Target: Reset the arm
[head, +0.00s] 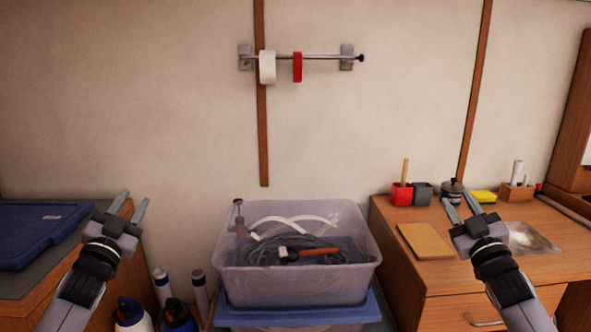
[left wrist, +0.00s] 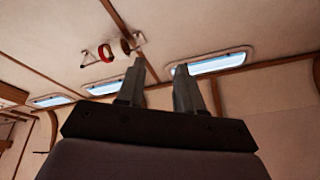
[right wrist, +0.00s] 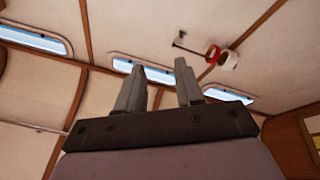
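My left gripper (head: 133,207) is raised at the left of the head view, in front of the left counter. Its two fingers stand apart with nothing between them, and the left wrist view (left wrist: 157,88) shows the same gap. My right gripper (head: 460,206) is raised at the right, in front of the wooden desk. Its fingers are also apart and empty, as the right wrist view (right wrist: 160,88) shows. Both grippers point upward and touch nothing that I can see.
A clear bin (head: 295,285) with coiled line and a hammer (head: 290,254) stands between the arms on a blue lid (head: 345,318). A wall rail (head: 325,57) holds white (head: 267,68) and red (head: 297,67) rolls. The desk (head: 395,238) carries small items. Bottles (head: 178,312) stand low left.

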